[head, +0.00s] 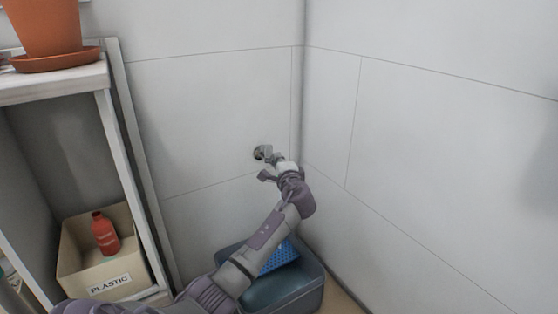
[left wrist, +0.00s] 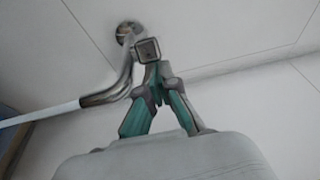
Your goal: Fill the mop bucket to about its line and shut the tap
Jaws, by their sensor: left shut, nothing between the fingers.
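The chrome tap (head: 261,152) is on the back wall near the corner. It also shows in the left wrist view (left wrist: 128,32), with a square-ended metal part and a bent pipe leading to a pale straight length at the left. My left gripper (left wrist: 156,82) is shut and empty, its fingertips right by the square end; I cannot tell whether they touch. The blue-grey mop bucket (head: 300,299) stands on the floor below, with a blue perforated insert (head: 279,258). My arm hides part of it. Its line and water level cannot be made out. My right gripper is not in view.
A white shelf unit (head: 118,140) stands at the left, with a terracotta pot (head: 44,24) on top. A beige bin labelled PLASTIC (head: 78,262) holds a red bottle (head: 104,234). The right wall (head: 440,150) is bare.

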